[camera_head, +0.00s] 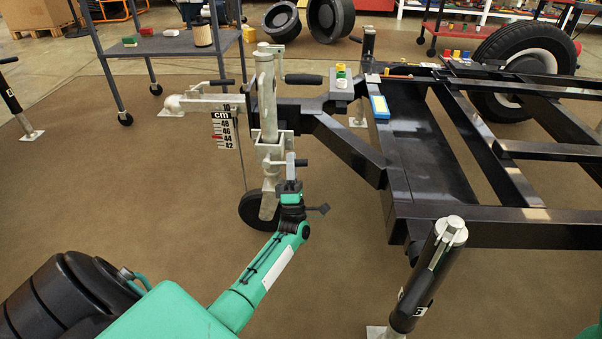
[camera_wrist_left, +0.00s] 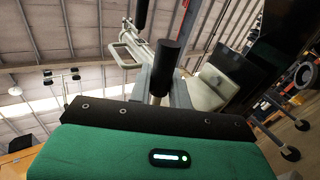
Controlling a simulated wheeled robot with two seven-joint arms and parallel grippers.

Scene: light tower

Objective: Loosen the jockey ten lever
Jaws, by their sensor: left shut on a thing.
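The jockey wheel post (camera_head: 267,95) stands upright at the front of the black trailer frame, its wheel (camera_head: 262,211) on the floor. A pale clamp (camera_head: 273,145) surrounds the post. A small lever with a black grip (camera_head: 299,163) sticks out at the clamp's right side. My left gripper (camera_head: 291,184) reaches up from below and is shut at this lever; the exact contact is hard to see. In the left wrist view a black cylindrical grip (camera_wrist_left: 168,66) on a metal stem rises just beyond the green gripper body. My right gripper is not in view.
A cm height scale (camera_head: 224,130) stands left of the post beside the pale coupling (camera_head: 200,103). The trailer frame (camera_head: 480,226) fills the right side. A black corner stand (camera_head: 428,275) is at front right. A shelf cart (camera_head: 170,44) stands behind.

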